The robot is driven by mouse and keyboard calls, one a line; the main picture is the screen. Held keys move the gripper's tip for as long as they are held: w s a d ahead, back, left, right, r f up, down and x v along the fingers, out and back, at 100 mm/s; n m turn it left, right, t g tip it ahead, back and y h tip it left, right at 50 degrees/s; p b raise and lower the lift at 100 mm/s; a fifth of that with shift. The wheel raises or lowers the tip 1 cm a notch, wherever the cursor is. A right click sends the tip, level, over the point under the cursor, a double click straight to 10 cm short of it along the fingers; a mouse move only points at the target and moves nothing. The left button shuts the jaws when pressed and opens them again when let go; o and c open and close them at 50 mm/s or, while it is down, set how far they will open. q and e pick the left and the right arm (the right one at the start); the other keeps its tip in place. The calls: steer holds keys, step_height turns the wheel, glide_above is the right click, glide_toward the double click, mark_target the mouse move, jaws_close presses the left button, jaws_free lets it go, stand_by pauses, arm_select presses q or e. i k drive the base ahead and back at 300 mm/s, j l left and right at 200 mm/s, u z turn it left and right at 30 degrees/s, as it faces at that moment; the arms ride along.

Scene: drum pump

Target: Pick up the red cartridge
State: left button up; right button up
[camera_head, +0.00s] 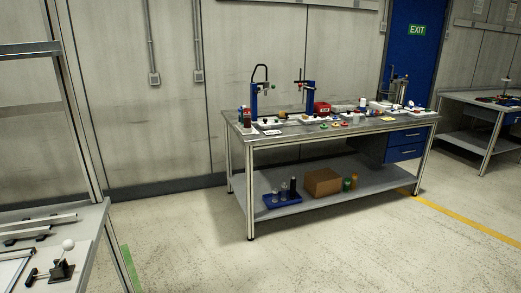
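A workbench (352,129) with many small items on its top stands across the room, at the middle right of the head view. A red box-like thing (322,108) with a pale label sits on the bench top. A dark red upright thing (247,116) stands near the bench's left end. Small red spots also show among the items, too small to make out. I cannot tell which of these is the red cartridge. Neither of my grippers is in view.
A cardboard box (322,182) and a blue tray (283,200) with dark cylinders are on the bench's lower shelf. A nearer metal-framed table (85,228) stands at left. Another bench (458,102) is at right. The floor (190,240) in front is clear.

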mark_target(246, 112)
steer(key=i+u, duration=0.1)
steer(key=i, duration=0.7)
steer(key=i+l, duration=0.15)
steer(key=i, duration=0.65)
steer(key=i+z, duration=0.1)
steer(key=z, duration=0.2)
